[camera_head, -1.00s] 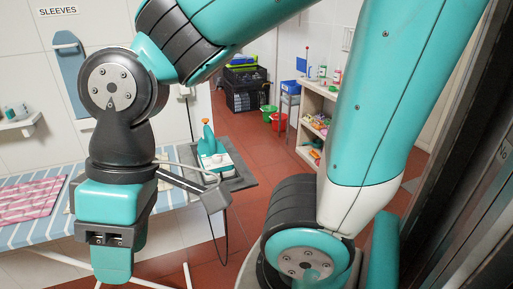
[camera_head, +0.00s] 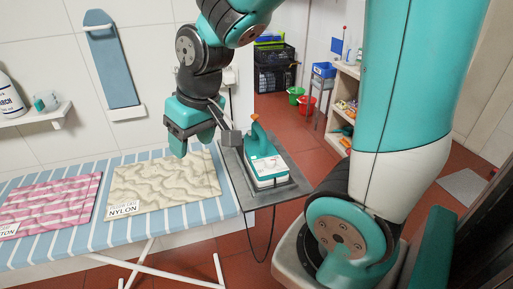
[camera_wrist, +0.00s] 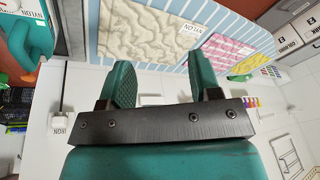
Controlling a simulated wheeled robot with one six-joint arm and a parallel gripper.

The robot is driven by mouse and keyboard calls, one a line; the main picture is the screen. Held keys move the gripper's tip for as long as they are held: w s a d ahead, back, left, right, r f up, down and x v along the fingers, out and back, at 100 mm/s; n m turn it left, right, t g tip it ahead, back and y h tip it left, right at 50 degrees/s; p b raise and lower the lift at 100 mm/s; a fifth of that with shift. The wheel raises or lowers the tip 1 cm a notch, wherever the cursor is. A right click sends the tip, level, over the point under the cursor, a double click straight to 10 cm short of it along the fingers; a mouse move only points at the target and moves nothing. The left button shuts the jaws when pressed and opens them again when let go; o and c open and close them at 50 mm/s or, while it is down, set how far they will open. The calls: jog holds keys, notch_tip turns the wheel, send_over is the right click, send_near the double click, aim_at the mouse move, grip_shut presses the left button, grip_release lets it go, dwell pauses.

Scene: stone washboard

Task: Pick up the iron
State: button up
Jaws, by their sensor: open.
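The iron (camera_head: 264,165) is teal with a white base and an orange tip on top. It rests on a dark grey plate (camera_head: 291,188) at the right end of the ironing board. In the wrist view part of the iron (camera_wrist: 30,42) shows at the upper left, cut by the frame edge. My gripper (camera_head: 192,139) is left of the iron, apart from it, near the far edge of the board. In the wrist view its two teal fingers (camera_wrist: 162,78) are apart with nothing between them.
The striped ironing board (camera_head: 130,222) carries a beige nylon cloth (camera_head: 165,184) and a pink cloth (camera_head: 52,203). A tiled wall with a small shelf (camera_head: 36,118) stands behind. Crates and buckets (camera_head: 296,94) are at the back; red floor lies open right of the board.

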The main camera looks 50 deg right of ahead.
jog(key=w+d+m+h+p, duration=0.1)
jog(key=w+d+m+h, duration=0.15)
jog(key=d, duration=0.65)
jog(key=m+h+p, duration=0.1)
jog(key=m+h, duration=0.2)
jog(key=m, duration=0.1)
send_near(262, 131)
jog(key=p+x, duration=0.2)
jog(key=x, duration=0.1)
jog(key=p+x, duration=0.1)
jog(key=x, duration=0.1)
jog(key=shift+w+f, duration=0.2)
jog(key=shift+w, duration=0.15)
jog(key=shift+s+p+x, duration=0.15)
jog(key=shift+p+x, duration=0.45)
jog(key=shift+x, duration=0.85)
jog(key=shift+s+p+x, duration=0.1)
jog(key=shift+p+x, duration=0.5)
jog(key=shift+x, duration=0.85)
jog(key=shift+f, duration=0.1)
jog(key=shift+c, duration=0.4)
grip_shut()
